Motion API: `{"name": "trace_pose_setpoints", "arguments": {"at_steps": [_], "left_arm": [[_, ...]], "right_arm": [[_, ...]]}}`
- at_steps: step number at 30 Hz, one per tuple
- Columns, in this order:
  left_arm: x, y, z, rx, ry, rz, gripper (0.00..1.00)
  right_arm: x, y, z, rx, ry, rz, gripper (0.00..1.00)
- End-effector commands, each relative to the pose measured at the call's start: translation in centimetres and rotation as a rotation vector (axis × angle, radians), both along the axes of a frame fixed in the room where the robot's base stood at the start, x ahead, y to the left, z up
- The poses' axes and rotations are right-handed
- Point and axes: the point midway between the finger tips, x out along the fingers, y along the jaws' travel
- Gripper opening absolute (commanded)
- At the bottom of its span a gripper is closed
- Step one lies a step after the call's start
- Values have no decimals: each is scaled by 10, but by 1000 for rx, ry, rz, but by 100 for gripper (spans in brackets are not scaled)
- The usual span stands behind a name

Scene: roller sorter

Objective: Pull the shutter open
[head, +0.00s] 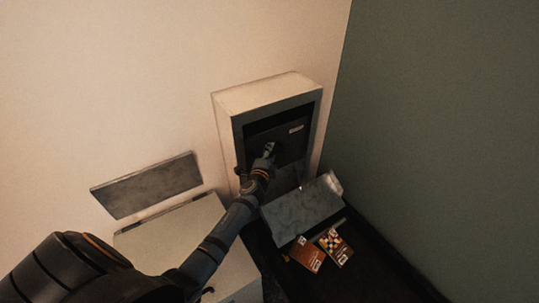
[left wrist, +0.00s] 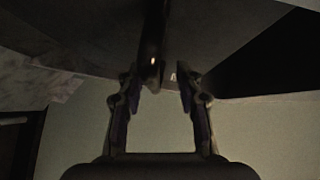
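The shutter (head: 292,142) is a dark panel with a small pale label, set in the front of a pale box-shaped cabinet (head: 262,97) against the wall. My left gripper (head: 269,149) is in front of the shutter. In the left wrist view, its two fingers (left wrist: 157,85) stand apart. A dark upright bar (left wrist: 152,40), perhaps the shutter's handle, reaches down between the fingertips, closer to the left one in the picture. I cannot tell whether it touches a finger. My right gripper is not in view.
A grey sloping panel (head: 302,209) juts out below the cabinet. Two patterned packets, one orange (head: 307,254) and one checkered (head: 336,246), lie on the dark surface below. A pale box (head: 172,237) and a grey wall plate (head: 147,185) are at left. A green wall stands right.

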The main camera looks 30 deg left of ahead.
Motion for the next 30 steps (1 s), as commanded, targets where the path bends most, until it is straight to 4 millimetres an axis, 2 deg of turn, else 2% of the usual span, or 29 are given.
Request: {"name": "trace_pose_setpoints", "arguments": {"at_steps": [5, 12, 16, 21, 30], "left_arm": [[-24, -6, 2, -1, 2, -1, 36], [-80, -20, 10, -1, 3, 0, 36], [-102, -26, 14, -1, 1, -1, 36], [-114, -28, 17, 0, -1, 0, 36], [-115, -28, 18, 0, -1, 0, 36]], "right_arm": [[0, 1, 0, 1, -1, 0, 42], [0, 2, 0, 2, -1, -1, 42], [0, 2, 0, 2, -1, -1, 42], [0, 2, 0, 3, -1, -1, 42], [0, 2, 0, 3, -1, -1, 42]]}}
